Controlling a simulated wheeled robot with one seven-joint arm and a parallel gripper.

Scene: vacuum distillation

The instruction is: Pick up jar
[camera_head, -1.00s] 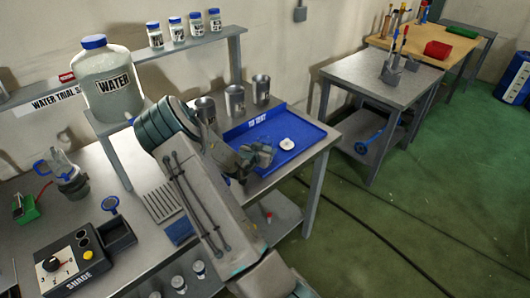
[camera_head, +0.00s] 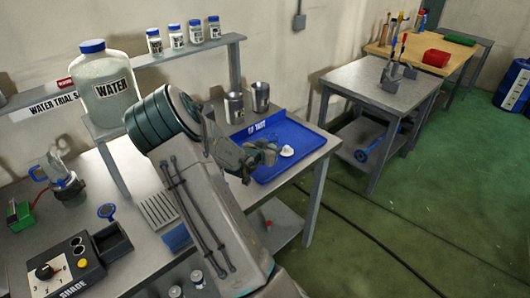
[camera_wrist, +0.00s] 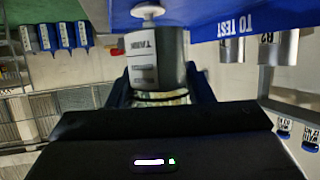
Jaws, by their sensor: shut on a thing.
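The jar (camera_wrist: 143,62), grey and dark with a white printed label, sits between my gripper's fingers in the wrist view. My gripper (camera_head: 266,153) is shut on it and hangs over the blue tray (camera_head: 305,139) in the head view. There, the jar is mostly hidden by the fingers. I cannot tell whether the jar touches the tray. A small round white thing (camera_head: 287,151) lies on the tray close to my fingertips. It also shows just beyond the jar in the wrist view (camera_wrist: 149,12).
Metal cups (camera_head: 261,96) stand at the tray's back edge. A large water jug (camera_head: 106,88) stands on a raised stand to the left, near my arm. Small jars (camera_head: 176,37) line the shelf behind. A grey side table (camera_head: 385,85) stands to the right, with open floor between.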

